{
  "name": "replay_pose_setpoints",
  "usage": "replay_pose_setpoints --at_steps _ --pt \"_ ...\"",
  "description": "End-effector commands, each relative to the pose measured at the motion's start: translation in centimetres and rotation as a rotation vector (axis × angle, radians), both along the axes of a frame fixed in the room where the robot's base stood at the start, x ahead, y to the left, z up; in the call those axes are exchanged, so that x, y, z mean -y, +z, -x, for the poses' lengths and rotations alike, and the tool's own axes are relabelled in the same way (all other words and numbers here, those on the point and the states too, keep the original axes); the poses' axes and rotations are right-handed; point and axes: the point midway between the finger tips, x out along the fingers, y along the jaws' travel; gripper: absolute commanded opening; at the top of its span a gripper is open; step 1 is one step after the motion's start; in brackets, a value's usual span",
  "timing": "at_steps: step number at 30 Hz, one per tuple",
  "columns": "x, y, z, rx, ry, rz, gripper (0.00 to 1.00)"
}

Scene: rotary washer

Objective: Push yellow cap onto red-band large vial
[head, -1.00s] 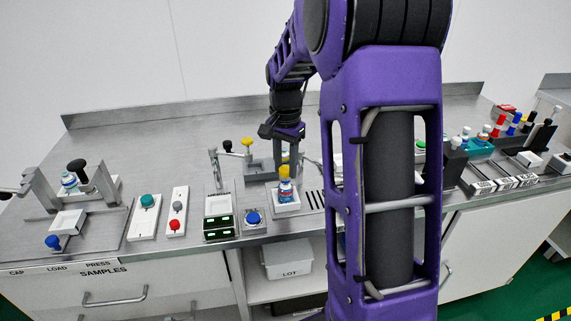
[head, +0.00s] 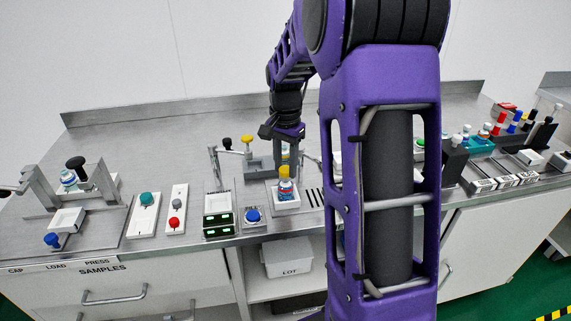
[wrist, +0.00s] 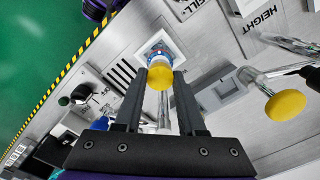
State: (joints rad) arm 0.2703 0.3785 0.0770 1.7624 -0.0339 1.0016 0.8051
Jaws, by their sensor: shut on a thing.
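The large vial (head: 286,190) stands in a square white holder (head: 289,207) on the bench, with red and blue on its label. In the wrist view, part of the vial (wrist: 159,54) shows beyond the cap. The yellow cap (head: 284,171) is right above the vial's mouth in the head view. The wrist view shows the cap (wrist: 160,77) between my fingertips. My gripper (wrist: 165,74) points down over the vial, shut on the cap. I cannot tell whether the cap is seated or only resting against the vial. My arm hides part of the bench to the right.
A lever with a yellow knob (wrist: 285,105) stands close beside my gripper; its knob (head: 247,140) also shows in the head view. A blue button (head: 253,216) and a green-lit display (head: 218,225) sit left of the holder. A slotted plate (head: 314,198) lies right.

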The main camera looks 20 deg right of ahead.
Motion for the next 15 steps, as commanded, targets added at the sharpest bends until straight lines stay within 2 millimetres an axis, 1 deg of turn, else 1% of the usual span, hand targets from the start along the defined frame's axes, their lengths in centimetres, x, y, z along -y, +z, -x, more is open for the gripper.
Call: replay_pose_setpoints --at_steps 15 --pt "0.0 -0.56 0.01 0.0 0.0 0.0 0.0"
